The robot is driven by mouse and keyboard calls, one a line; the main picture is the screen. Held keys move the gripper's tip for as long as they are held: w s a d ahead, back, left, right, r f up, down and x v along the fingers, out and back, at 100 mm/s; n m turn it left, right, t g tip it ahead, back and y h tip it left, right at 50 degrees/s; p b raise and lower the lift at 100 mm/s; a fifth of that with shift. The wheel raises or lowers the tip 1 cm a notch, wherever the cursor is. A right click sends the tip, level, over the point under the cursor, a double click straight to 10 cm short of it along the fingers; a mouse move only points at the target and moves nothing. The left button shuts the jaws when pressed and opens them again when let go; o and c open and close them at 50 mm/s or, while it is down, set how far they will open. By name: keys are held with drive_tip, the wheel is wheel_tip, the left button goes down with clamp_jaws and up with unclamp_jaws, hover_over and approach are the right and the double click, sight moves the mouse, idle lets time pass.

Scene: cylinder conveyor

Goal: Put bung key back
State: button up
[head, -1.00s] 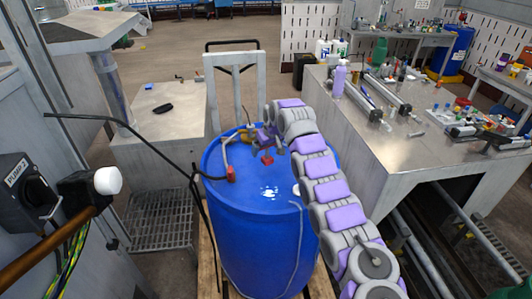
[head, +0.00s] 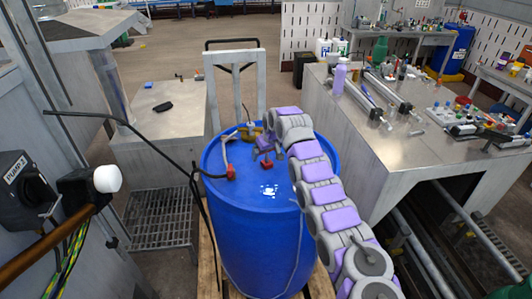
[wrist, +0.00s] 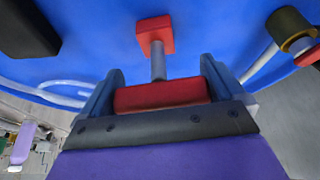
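The bung key (wrist: 157,62) has a red crossbar, a grey shaft and a red block at its far end. In the wrist view my gripper (wrist: 160,85) has its two grey-blue fingers on either side of the crossbar, apparently gripping it. In the head view my gripper (head: 267,146) is over the top of the blue drum (head: 255,235), with the key's red block (head: 267,164) below it. Whether the block touches the drum top cannot be told. Part of the drum top is hidden behind my arm.
A hose with a red fitting (head: 230,172) stands on the drum top, left of my gripper. A grey trolley frame (head: 236,85) rises behind the drum. A steel table (head: 160,120) stands left and a crowded workbench (head: 400,150) right. A dark block (wrist: 28,28) shows in the wrist view.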

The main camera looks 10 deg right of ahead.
drive_tip(key=shift+o, duration=0.3)
drive_tip(key=shift+s+r, duration=0.1)
drive_tip(key=shift+r, duration=0.4)
drive_tip(key=v, duration=1.1)
drive_tip(key=shift+p, duration=0.3)
drive_tip(key=shift+s+d+r, duration=0.1)
